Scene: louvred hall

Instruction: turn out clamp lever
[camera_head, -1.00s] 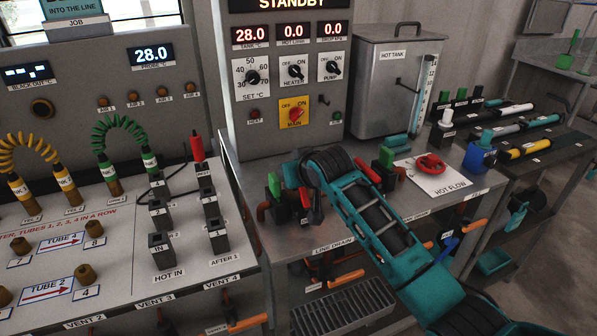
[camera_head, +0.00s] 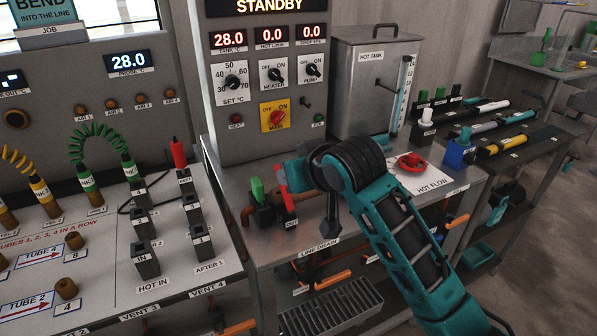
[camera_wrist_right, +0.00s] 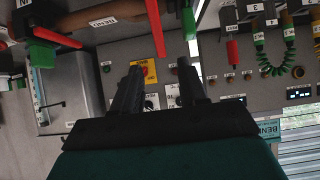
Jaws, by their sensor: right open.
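I take the clamp lever to be the red lever (camera_head: 281,178) beside a green block (camera_head: 257,189) at the left end of the pipe on the steel bench. In the right wrist view, which is upside down, a red lever (camera_wrist_right: 155,28) stands beyond the gap between my fingers, with a green part (camera_wrist_right: 188,22) beside it. My right gripper (camera_wrist_right: 160,68) is open and empty, apart from the lever. In the head view my right arm covers much of the pipe and its right end, and the fingertips are hard to make out. My left gripper is not in view.
A red handwheel (camera_head: 411,161) is on the right, on the hot flow plate. Left is the tube board with black blocks (camera_head: 146,260). A drain grate (camera_head: 335,308) lies below.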

